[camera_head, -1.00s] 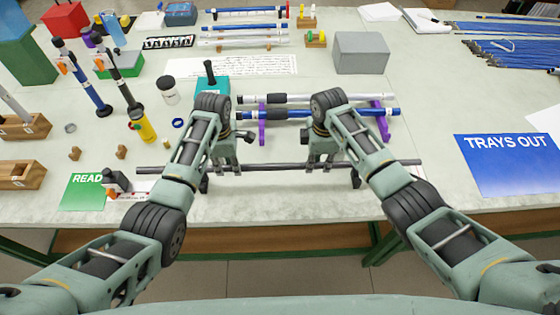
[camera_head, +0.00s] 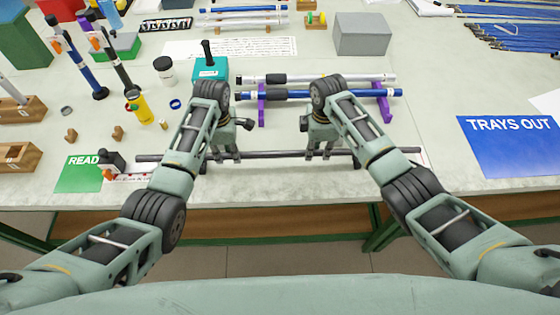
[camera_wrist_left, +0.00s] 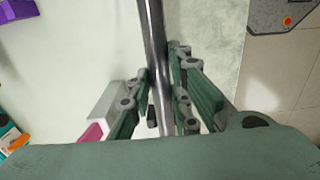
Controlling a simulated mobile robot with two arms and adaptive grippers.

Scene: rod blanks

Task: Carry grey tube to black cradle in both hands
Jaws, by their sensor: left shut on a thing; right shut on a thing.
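The dark grey tube (camera_head: 270,155) lies level, left to right, near the table's front edge; it also shows in the left wrist view (camera_wrist_left: 153,45). My left gripper (camera_head: 226,155) is shut on it left of its middle, and my right gripper (camera_head: 318,153) is shut on it right of its middle. Two small black supports, apparently the black cradle (camera_head: 357,161), show at the tube just outside the grippers, partly hidden by tube and arms. I cannot tell whether the tube touches them. In the left wrist view the tube runs between my left fingers (camera_wrist_left: 160,85).
A teal block (camera_head: 210,69) stands behind my left gripper. A green mat (camera_head: 77,175) lies left, a blue sign (camera_head: 515,145) right. The front edge is close.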

